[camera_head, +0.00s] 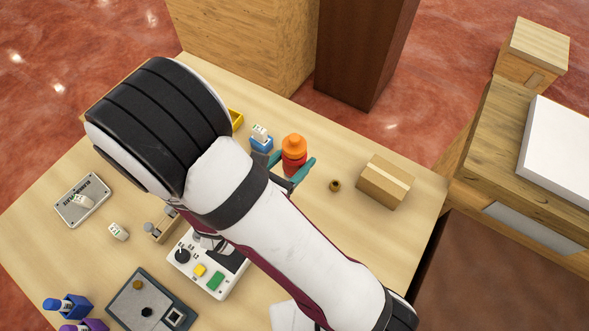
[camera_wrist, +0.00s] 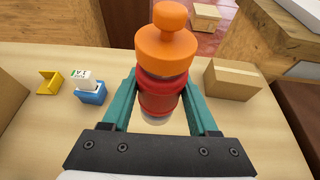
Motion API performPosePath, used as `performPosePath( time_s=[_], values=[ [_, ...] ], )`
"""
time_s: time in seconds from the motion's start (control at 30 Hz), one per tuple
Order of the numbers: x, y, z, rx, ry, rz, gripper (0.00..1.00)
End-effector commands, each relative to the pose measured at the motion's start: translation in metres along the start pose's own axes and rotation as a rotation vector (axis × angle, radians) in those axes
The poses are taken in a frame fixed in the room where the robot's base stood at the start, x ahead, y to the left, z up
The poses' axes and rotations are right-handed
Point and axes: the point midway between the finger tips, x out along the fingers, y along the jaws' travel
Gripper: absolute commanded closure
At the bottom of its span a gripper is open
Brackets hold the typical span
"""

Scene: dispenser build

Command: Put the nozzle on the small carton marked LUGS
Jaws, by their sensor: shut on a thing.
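My gripper (camera_wrist: 160,100) has its teal fingers shut on a red cylinder (camera_wrist: 162,94) with a stepped orange top (camera_wrist: 166,38). They also show in the head view as the red part (camera_head: 293,165) and orange top (camera_head: 294,146). I cannot tell whether the nozzle is this orange top or the small brass ring-like piece (camera_head: 335,185) on the table. A white marked block (camera_head: 260,132) sits in a blue holder (camera_head: 262,145). Other small white marked blocks lie at the left (camera_head: 119,232) and on a grey plate (camera_head: 70,212). I cannot read LUGS on any of them.
A brown cardboard box (camera_head: 385,182) stands right of my gripper, near the table's edge. A yellow tray (camera_wrist: 48,82) stands left of the blue holder. A control box (camera_head: 215,283), a dark tray (camera_head: 125,290) and blue and purple items (camera_head: 66,306) lie toward the front.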

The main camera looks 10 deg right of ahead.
Motion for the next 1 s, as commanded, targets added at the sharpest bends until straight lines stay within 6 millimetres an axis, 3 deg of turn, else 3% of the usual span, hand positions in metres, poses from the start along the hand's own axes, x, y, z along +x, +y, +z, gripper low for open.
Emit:
performPosePath(
  time_s=[0.23,0.43,0.57,0.7,0.9,1.0],
  values=[
    [-0.007,-0.001,0.021,0.004,-0.002,-0.006,1.0],
    [0.017,-0.022,0.04,0.069,-0.017,-0.151,1.0],
    [0.043,-0.056,0.062,0.147,-0.029,-0.339,1.0],
    [0.067,-0.105,0.085,0.243,-0.03,-0.578,1.0],
    [0.081,-0.164,0.105,0.349,-0.012,-0.839,1.0],
    [0.084,-0.178,0.107,0.372,-0.003,-0.897,1.0]
  ],
)
